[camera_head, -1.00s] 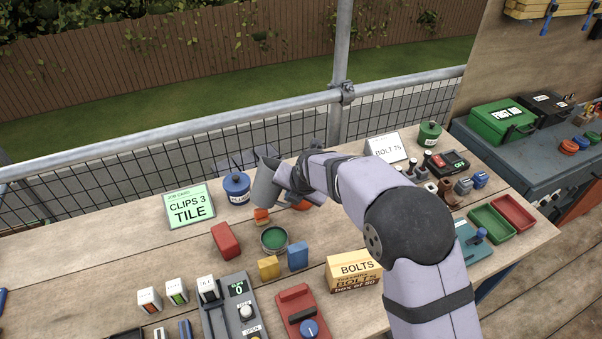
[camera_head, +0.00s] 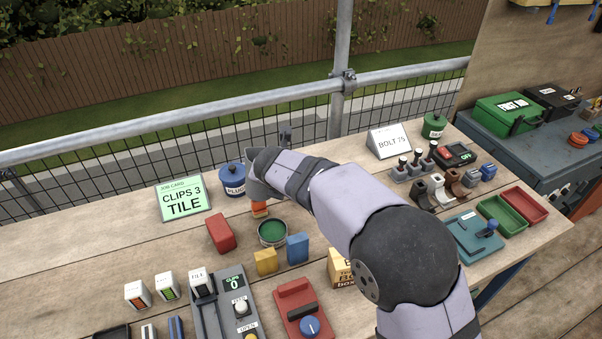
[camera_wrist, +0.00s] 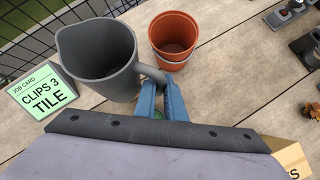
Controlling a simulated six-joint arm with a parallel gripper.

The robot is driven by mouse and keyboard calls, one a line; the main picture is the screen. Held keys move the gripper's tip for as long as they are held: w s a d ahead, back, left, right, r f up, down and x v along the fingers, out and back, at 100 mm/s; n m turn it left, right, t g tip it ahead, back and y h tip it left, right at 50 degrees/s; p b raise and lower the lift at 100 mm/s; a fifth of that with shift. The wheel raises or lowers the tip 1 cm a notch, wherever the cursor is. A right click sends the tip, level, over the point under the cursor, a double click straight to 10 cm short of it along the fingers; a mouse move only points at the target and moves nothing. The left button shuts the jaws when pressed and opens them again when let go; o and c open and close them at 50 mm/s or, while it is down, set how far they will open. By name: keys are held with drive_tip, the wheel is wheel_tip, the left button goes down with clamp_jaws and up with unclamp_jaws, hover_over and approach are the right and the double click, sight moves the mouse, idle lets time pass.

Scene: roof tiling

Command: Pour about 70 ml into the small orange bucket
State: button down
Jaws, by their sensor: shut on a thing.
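In the wrist view my gripper (camera_wrist: 161,88) is shut on the handle of a dark grey jug (camera_wrist: 100,62). The jug's mouth faces the camera and its spout points left, away from the bucket. No liquid can be made out inside it. The small orange bucket (camera_wrist: 174,40) stands on the bench just right of the jug, with its mouth open and a bare orange inside showing. The jug is beside the bucket, not over it.
A blue tin (camera_head: 233,181) and the job card (camera_head: 184,199) stand left of my wrist. A green-topped tin (camera_head: 272,233), a red block (camera_head: 220,233), a yellow block (camera_head: 266,262) and a blue block (camera_head: 297,248) lie nearer. A mesh guardrail (camera_head: 200,117) runs behind the bench.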

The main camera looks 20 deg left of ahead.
drive_tip(key=shift+s+a+f+t+h+b, duration=0.25)
drive_tip(key=shift+t+h+b, duration=0.2)
drive_tip(key=shift+b, duration=1)
drive_tip(key=shift+r+n+t+b, duration=0.25)
drive_tip(key=shift+n+t+b, duration=0.1)
drive_tip(key=shift+b, duration=0.2)
drive_tip(key=shift+r, duration=0.15)
